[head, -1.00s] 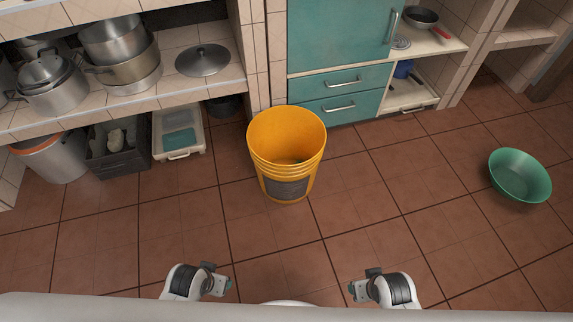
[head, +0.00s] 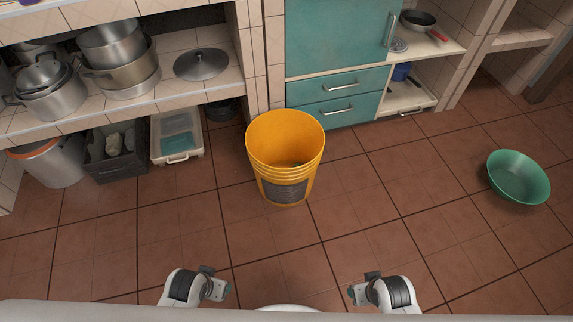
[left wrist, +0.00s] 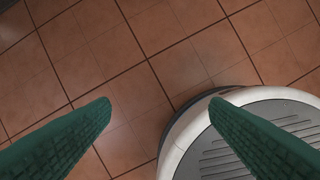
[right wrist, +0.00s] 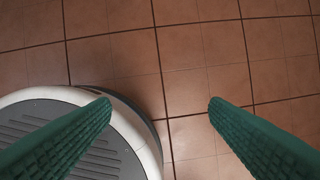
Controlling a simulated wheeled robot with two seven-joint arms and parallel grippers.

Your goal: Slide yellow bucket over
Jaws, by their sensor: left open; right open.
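The yellow bucket (head: 285,150) stands upright on the tiled floor in the middle of the head view, in front of the teal cabinet. It has ridges below its rim and a dark grey patch on its front. Both grippers are well apart from it, close to my body at the bottom of the head view. My left gripper (left wrist: 160,105) is open and empty, its green fingers spread over floor and my base. My right gripper (right wrist: 160,105) is also open and empty over floor and my base. The bucket shows in neither wrist view.
A green bowl (head: 518,177) sits on the floor at the right. The teal cabinet (head: 338,40) is behind the bucket.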

